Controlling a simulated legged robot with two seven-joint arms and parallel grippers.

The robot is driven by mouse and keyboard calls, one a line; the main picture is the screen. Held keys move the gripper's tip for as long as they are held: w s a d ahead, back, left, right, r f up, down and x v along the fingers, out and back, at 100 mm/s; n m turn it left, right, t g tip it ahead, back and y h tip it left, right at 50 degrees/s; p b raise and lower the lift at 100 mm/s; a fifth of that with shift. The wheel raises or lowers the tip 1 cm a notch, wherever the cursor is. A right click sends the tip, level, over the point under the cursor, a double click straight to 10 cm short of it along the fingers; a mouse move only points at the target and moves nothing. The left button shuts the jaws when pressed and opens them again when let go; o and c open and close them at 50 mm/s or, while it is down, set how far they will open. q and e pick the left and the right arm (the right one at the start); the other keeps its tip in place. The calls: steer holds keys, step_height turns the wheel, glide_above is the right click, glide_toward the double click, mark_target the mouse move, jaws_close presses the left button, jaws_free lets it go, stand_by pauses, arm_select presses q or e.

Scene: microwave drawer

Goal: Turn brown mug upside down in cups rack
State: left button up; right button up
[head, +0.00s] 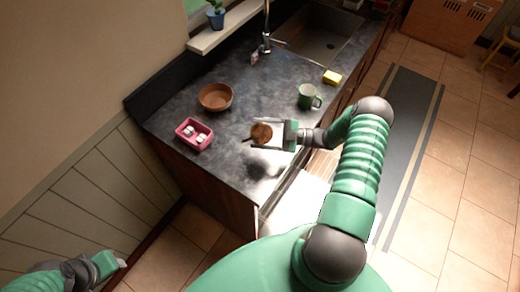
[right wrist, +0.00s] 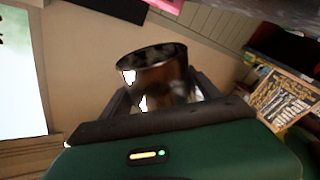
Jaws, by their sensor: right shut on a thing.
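The brown mug (head: 261,132) is held above the dark counter by my right gripper (head: 266,134), with one finger on each side. In the right wrist view the brown mug (right wrist: 165,78) sits between the fingers, with its round rim toward the top of the picture. A pale open surface (head: 297,205) low at the counter's front is partly hidden by my right arm; I cannot tell whether it is the cups rack. My left gripper (head: 112,262) is at the lower left, away from the counter, and its jaw opening is not clear.
A brown bowl (head: 215,97), a pink tray (head: 188,140) with small white items, and a green mug (head: 309,97) stand on the counter (head: 165,115). A yellow sponge (head: 332,77) lies near the sink (head: 318,40). The counter's front edge runs beneath my right arm.

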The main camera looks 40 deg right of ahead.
steer(key=shift+f+n, duration=0.1)
steer(key=shift+n, duration=1.1)
steer(key=n, duration=0.2)
steer(key=shift+n+g, duration=0.3)
steer(key=shift+n, duration=0.1)
steer(key=shift+b, duration=0.3)
steer(key=n, duration=0.3)
steer(key=shift+n, duration=1.5)
steer(key=shift+n+b, duration=0.3)
steer(key=shift+n, duration=0.5)
steer(key=n, duration=0.4)
steer(key=shift+g+h, duration=0.3)
steer(key=shift+n, duration=0.3)
